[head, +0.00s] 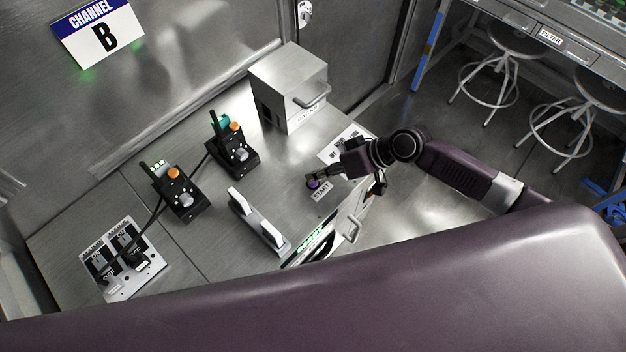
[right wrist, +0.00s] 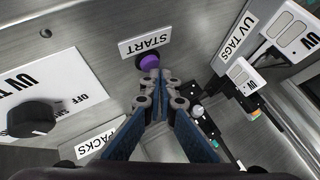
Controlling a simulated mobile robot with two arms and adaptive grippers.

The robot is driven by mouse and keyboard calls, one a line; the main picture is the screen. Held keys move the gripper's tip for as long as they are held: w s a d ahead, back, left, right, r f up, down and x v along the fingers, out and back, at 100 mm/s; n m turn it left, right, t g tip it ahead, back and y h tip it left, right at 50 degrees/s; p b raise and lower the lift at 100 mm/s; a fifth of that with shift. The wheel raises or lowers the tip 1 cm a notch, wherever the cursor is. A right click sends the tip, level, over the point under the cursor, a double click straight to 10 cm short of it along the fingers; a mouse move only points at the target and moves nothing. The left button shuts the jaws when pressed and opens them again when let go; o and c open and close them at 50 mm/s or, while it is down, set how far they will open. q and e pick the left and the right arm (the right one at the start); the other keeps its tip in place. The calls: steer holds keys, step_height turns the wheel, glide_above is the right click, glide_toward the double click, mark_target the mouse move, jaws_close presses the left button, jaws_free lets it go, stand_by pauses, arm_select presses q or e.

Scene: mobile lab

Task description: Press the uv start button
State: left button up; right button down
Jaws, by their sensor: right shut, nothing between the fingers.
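The purple round start button (head: 313,184) sits on the metal worktop beside a white START label (head: 321,193). In the right wrist view the purple button (right wrist: 148,62) shows just past my fingertips, with the START label (right wrist: 146,43) beside it. My right gripper (head: 321,181) reaches in from the right, shut and empty. Its closed fingertips (right wrist: 160,78) overlap the button's edge in the right wrist view; I cannot tell whether they touch it. My left gripper is not in view.
A black knob (right wrist: 32,117) marked OFF sits near the button. A metal box (head: 288,85) with a handle stands behind. Two black control boxes (head: 232,152) with orange buttons and a white two-pronged holder (head: 258,222) stand to the left. Stools (head: 490,75) stand at the far right.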

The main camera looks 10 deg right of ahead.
steer(key=shift+f+b, duration=0.45)
steer(key=shift+f, duration=0.1)
stand_by(0.5)
stand_by(0.4)
steer(key=shift+r+p, duration=0.9)
steer(key=shift+r, duration=0.1)
step_height(320, 180, up, 5)
steer(key=p, duration=0.4)
stand_by(0.5)
